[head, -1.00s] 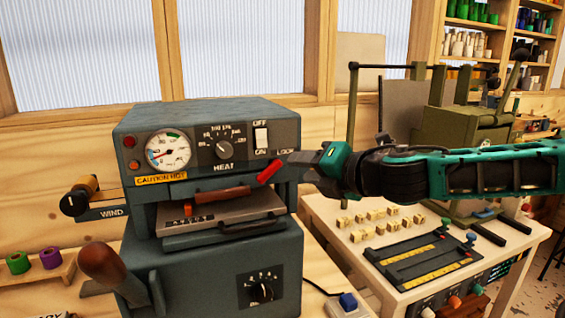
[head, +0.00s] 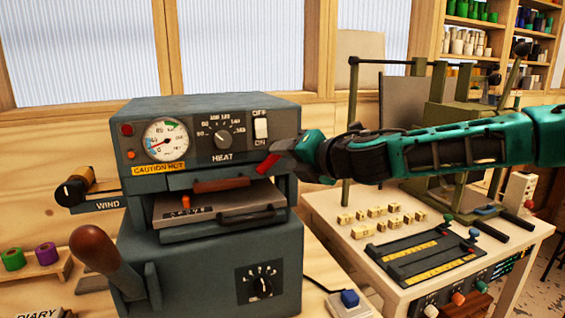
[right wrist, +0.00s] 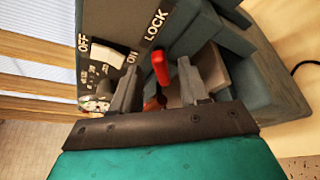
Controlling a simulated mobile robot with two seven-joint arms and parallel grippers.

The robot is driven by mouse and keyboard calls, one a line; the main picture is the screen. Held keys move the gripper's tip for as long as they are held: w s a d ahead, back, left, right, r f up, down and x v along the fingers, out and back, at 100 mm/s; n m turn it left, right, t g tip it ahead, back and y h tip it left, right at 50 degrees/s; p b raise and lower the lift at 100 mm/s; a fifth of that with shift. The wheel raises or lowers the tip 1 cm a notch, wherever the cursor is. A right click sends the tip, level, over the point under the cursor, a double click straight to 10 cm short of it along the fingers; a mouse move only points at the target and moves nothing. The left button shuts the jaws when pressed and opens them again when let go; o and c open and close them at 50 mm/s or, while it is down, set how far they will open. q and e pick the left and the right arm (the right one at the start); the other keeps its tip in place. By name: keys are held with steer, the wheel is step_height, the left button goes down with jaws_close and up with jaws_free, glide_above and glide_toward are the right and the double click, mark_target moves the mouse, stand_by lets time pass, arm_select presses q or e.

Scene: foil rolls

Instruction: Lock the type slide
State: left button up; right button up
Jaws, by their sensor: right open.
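The grey-green hot machine (head: 215,117) carries a red lock lever (head: 267,164) at the right of its front. The lever also shows in the right wrist view (right wrist: 160,68), under the word LOCK. My right gripper (right wrist: 160,88) is open, with a finger on each side of the lever and nothing clearly clamped. In the head view the gripper (head: 280,152) hides the LOCK lettering. A slide with a brown handle (head: 222,184) sits in the front slot, above a plate (head: 212,202) with a dark handle. My left gripper is not in view.
A large brown-knobbed lever (head: 92,246) and a WIND crank (head: 78,188) stick out at the machine's left. A white table (head: 340,225) at the right holds small type blocks and black type holders.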

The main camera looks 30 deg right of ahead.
steer(key=shift+x, duration=1)
steer(key=shift+c, duration=0.3)
jaws_close()
